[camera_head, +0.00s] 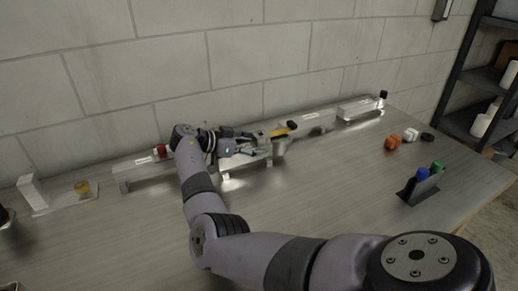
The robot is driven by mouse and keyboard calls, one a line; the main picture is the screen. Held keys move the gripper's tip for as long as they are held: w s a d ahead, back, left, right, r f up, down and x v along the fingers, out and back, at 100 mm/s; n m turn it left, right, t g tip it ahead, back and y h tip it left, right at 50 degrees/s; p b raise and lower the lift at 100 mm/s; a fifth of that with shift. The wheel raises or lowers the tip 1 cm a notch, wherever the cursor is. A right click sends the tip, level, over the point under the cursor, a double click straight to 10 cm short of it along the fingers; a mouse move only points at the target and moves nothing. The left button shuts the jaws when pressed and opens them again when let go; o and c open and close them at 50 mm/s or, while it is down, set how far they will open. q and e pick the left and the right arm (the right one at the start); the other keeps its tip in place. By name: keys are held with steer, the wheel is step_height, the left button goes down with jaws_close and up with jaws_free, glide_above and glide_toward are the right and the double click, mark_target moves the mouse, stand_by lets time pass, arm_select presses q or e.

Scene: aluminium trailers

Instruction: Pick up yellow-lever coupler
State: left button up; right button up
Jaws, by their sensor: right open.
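The yellow-lever coupler shows by its yellow lever (280,132), with a black tip, near the middle of the long metal rail at the wall. My right gripper (255,142) reaches in from the left of the lever, just beside it, with its fingers apart. Its fingers partly hide the metal body under the lever. I cannot tell whether they touch the coupler.
A red-marked coupler (160,151) is left of my wrist, and a black-knobbed one (362,106) is at right. An amber piece (82,188) stands at left. Orange (393,142) and white blocks (410,135) and a black holder (418,190) are at right.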

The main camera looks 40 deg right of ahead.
steer(key=shift+a, duration=0.1)
steer(key=c, duration=0.3)
steer(key=shift+c, duration=1.3)
steer(key=c, duration=0.8)
arm_select(q)
steer(key=shift+w+a, duration=0.1)
steer(key=shift+a, duration=0.25)
arm_select(e)
jaws_close()
steer(key=shift+w+r, duration=0.1)
